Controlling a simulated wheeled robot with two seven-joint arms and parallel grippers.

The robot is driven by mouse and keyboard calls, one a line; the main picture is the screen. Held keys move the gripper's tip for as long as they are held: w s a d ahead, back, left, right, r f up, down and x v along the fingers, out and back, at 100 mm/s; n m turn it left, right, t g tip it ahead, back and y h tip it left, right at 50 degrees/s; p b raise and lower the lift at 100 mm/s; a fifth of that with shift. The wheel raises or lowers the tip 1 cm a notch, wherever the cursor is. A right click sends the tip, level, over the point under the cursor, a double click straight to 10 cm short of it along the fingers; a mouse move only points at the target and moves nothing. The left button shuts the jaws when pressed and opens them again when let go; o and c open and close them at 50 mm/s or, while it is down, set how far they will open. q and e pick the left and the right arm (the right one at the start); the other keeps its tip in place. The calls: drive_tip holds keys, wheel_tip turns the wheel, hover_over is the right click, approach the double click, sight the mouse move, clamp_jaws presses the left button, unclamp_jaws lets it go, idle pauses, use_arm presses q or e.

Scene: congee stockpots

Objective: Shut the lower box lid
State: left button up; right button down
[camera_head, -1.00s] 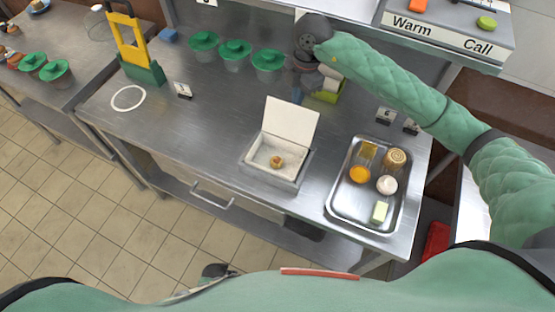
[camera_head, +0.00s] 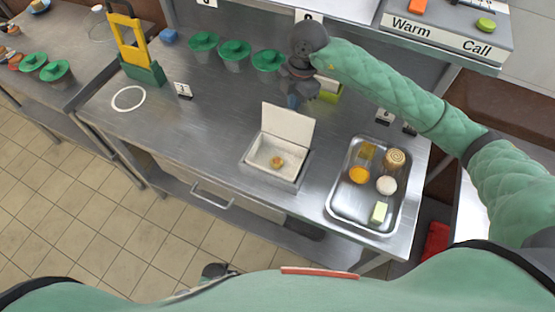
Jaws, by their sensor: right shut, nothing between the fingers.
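My right gripper (camera_head: 292,101) is shut and empty, pointing down just behind the top of the lid. I cannot tell whether it touches the lid.
A steel tray (camera_head: 333,207) with several jars and a pale block stands right of the box. Several green-lidded pots (camera_head: 235,50) line the back. A yellow-and-green stand (camera_head: 134,50) is at the left. The counter left of the box is mostly clear.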

drive_tip(key=shift+s+a+r+p, duration=0.1)
drive_tip(key=shift+s+a, duration=0.25)
drive_tip(key=shift+s, duration=0.3)
drive_tip(key=shift+s+a+r+p, duration=0.15)
drive_tip(key=shift+s+a, duration=0.25)
drive_tip(key=shift+s, duration=0.25)
drive_tip(key=shift+s+a+p, duration=0.1)
drive_tip(key=shift+s+a, duration=0.25)
drive_tip(key=shift+s, duration=0.3)
drive_tip(key=shift+r, duration=0.15)
wheel_tip(320, 180, up, 8)
drive_tip(key=p, duration=0.4)
idle(0.5)
